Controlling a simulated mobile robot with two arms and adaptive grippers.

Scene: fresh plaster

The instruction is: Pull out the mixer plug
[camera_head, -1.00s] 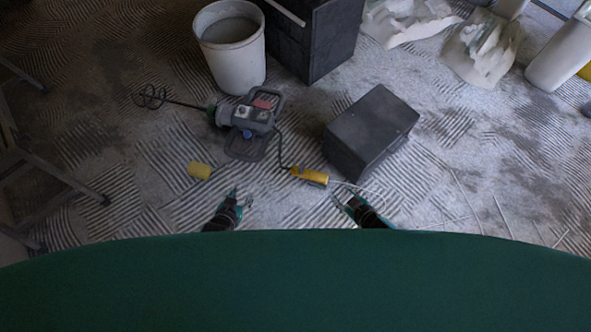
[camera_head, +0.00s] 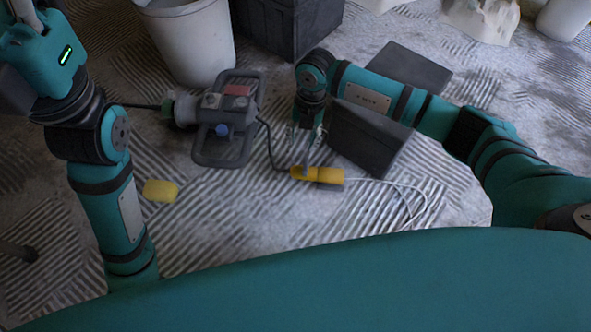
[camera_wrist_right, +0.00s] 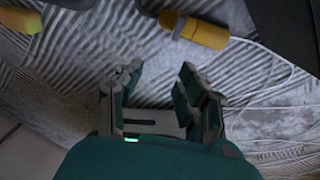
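The mixer (camera_head: 225,125) lies on the floor, grey with a red patch and a blue knob. Its dark cord (camera_head: 268,145) runs to a yellow plug (camera_head: 299,173). The plug meets a yellow and dark socket piece (camera_head: 331,177) with a white cable; they look joined. My right gripper (camera_head: 309,135) points down above the floor, just behind the plug in the head view. In the right wrist view it is open and empty (camera_wrist_right: 160,82), with the yellow connector (camera_wrist_right: 205,34) beyond the fingertips, apart from them. My left arm is raised at the left; its gripper is not clearly seen.
A black box (camera_head: 365,140) stands close to the right of my right gripper. A pale bucket (camera_head: 190,45) and a dark cabinet (camera_head: 290,25) stand behind. A yellow sponge-like block (camera_head: 160,190) lies left. White cable (camera_head: 405,190) loops across the floor. Floor in front is clear.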

